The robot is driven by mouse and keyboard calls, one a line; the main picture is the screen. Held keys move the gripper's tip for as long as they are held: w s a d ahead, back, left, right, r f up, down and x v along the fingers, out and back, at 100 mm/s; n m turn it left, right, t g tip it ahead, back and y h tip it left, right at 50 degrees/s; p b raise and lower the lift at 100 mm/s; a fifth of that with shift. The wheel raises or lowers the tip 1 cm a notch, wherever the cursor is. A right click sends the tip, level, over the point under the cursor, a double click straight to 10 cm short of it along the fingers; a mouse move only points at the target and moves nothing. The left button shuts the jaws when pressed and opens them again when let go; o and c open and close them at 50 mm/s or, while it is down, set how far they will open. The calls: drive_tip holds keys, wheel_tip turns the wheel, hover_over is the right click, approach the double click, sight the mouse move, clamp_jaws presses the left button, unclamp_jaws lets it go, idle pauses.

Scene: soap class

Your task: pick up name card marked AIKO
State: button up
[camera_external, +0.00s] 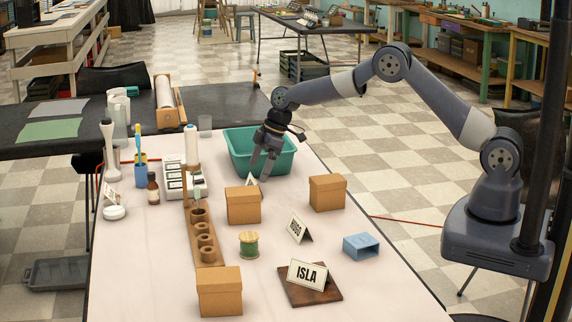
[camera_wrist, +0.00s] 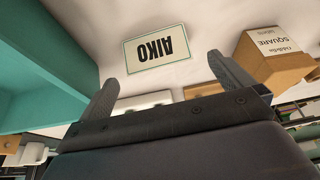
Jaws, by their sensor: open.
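The AIKO name card (camera_wrist: 155,48) shows upside down in the wrist view, cream with a green border, just beyond and between my fingers. In the external view a small pale tent card (camera_external: 251,180) stands behind a cardboard box, partly hidden, its text not readable there. My gripper (camera_external: 260,174) points down over the table beside this card, in front of the teal bin. In the wrist view my gripper (camera_wrist: 164,78) has its two fingers spread wide with nothing between them. I cannot tell the exact gap to the card.
The teal bin (camera_external: 240,152) stands just behind my gripper. Cardboard boxes stand close by, one in front (camera_external: 243,208) and one to the right (camera_external: 328,193). The HUGO card (camera_external: 299,228), the ISLA card (camera_external: 307,274), a green spool (camera_external: 249,245) and a blue box (camera_external: 361,247) are nearer the front.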

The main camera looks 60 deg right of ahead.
sight(254, 181)
drive_tip(key=shift+p+x, duration=0.55)
drive_tip(key=shift+x, duration=2.2)
drive_tip(key=shift+w+d, duration=0.1)
drive_tip(key=shift+c, duration=0.6)
drive_tip(key=c, duration=0.8)
